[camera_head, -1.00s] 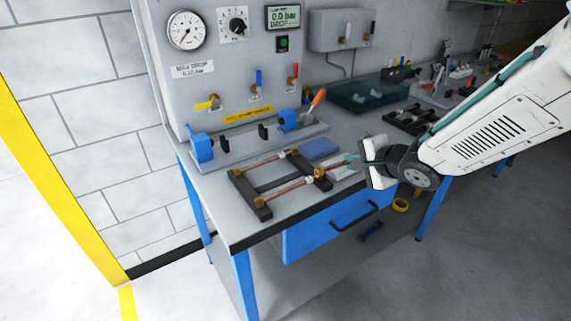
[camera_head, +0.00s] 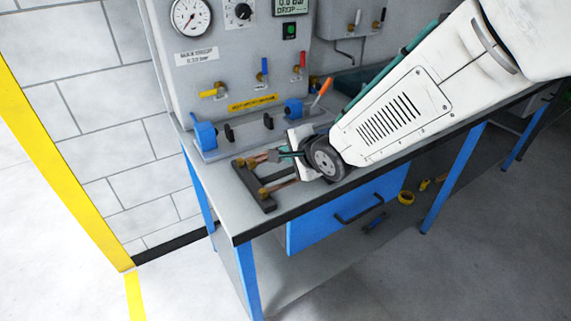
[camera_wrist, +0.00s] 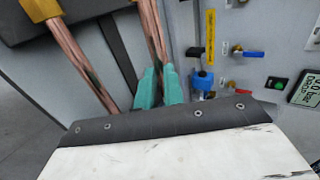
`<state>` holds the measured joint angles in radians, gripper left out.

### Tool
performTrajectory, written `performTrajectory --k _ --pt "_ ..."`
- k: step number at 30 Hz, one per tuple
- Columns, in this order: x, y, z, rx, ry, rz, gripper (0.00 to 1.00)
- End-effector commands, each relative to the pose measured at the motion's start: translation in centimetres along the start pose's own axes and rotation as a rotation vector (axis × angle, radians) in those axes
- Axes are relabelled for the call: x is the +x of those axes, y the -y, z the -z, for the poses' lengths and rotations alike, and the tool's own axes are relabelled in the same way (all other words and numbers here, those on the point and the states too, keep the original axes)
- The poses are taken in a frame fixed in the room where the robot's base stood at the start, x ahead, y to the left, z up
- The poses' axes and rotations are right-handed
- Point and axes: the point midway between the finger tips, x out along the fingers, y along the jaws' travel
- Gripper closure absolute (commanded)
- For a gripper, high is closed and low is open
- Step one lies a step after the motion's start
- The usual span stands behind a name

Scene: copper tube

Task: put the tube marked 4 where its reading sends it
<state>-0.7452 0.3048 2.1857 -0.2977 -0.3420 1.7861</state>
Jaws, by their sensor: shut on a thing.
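Two copper tubes with brass ends lie across a dark rack (camera_head: 264,201). The front tube (camera_head: 281,187) shows partly in the head view and as the left tube (camera_wrist: 84,62) in the wrist view. The rear tube (camera_head: 257,159) is largely hidden by my wrist. In the wrist view, this right-hand tube (camera_wrist: 151,34) runs between the teal fingers of my gripper (camera_wrist: 160,78). My gripper (camera_head: 284,155) is shut on it, at the rack. I cannot read a number on either tube. The pressure display (camera_head: 290,6) is cut off at the top; "bar" and "DROP" show.
Behind the rack stands a test fixture with blue end clamps (camera_head: 205,134) and an orange-handled lever (camera_head: 322,91). The panel behind has yellow, blue and red valves, a gauge (camera_head: 191,15) and a pressure-drop label (camera_head: 197,56). My arm hides the bench to the right.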

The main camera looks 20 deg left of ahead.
Motion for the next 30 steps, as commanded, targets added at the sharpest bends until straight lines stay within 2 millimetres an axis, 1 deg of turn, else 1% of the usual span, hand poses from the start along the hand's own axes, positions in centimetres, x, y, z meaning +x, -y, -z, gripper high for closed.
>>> performTrajectory --k 2,6,9,18,19,20,30 --pt "0.4 0.1 -0.8 -0.001 0.002 0.0 1.0" --pt "1.6 -2.0 -0.6 0.001 0.0 -0.004 1.0" --pt "2.2 -2.8 -0.6 -0.001 0.001 -0.002 1.0" --pt "2.3 -2.9 -0.6 -0.001 0.0 0.0 1.0" --pt "2.3 -3.0 -0.6 0.0 0.0 0.0 0.88" --pt "2.3 -3.0 -0.6 0.0 0.0 0.0 0.79" --pt "2.1 -2.7 -0.6 -0.001 0.0 0.001 0.79"
